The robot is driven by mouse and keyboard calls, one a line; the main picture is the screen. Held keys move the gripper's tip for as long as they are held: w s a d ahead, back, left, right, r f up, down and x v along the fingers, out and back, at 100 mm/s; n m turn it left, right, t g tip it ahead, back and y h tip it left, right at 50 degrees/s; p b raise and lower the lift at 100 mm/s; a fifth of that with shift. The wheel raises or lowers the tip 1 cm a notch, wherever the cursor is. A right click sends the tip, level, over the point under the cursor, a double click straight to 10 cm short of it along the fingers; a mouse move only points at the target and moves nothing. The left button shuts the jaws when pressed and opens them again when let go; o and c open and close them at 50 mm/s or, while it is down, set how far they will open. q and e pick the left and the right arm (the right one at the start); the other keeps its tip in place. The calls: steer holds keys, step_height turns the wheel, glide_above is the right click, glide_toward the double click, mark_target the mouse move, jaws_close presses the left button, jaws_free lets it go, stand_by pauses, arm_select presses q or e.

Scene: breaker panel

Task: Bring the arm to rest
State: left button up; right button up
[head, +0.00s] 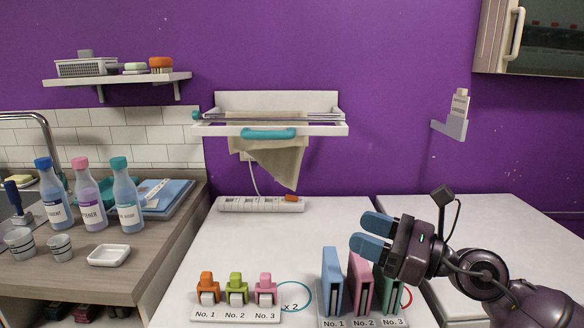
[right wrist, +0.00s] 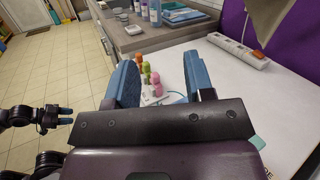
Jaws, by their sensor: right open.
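My right gripper (head: 366,234) is raised above the right part of the white counter, by the upright binders, its blue fingers pointing left. The fingers are apart with nothing between them, and they also show in the right wrist view (right wrist: 166,82). In that view, the small orange, green and pink objects appear beyond the gap. My right arm (head: 490,285) comes in from the lower right. My left gripper (right wrist: 66,115) shows small at the left edge of the right wrist view, over the floor; its opening is too small to judge. It is outside the head view.
Small orange, green and pink objects (head: 237,290) stand on a numbered base. A power strip (head: 258,205) lies at the back below a wall rack (head: 270,127).

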steer(key=s+d+f+m+t+h+p, duration=0.1)
steer(key=s+d+f+m+t+h, duration=0.25)
steer(key=f+m, duration=0.45)
steer(key=s+d+f+m+t+h+p, duration=0.1)
steer(key=s+d+f+m+t+h, duration=0.2)
steer(key=m, duration=1)
steer(key=s+d+f+m+t+h+p, duration=0.1)
steer(key=s+d+f+m+t+h, duration=0.25)
steer(key=f+m, duration=0.5)
steer(key=s+d+f+m+g+h+p, duration=0.1)
steer(key=s+d+f+m+g+h, duration=0.1)
steer(key=s+f+m, duration=0.6)
steer(key=s+d+f+m+g+h, duration=0.3)
steer(key=s+f+m+g+h, duration=0.2)
steer(key=s+f+m, duration=0.3)
steer(key=s+m+g, duration=0.1)
steer(key=s+m, duration=0.1)
steer(key=m, duration=0.1)
steer(key=shift+s+f+p, duration=0.2)
steer(key=shift+s+p, duration=0.15)
steer(key=shift+s, duration=0.05)
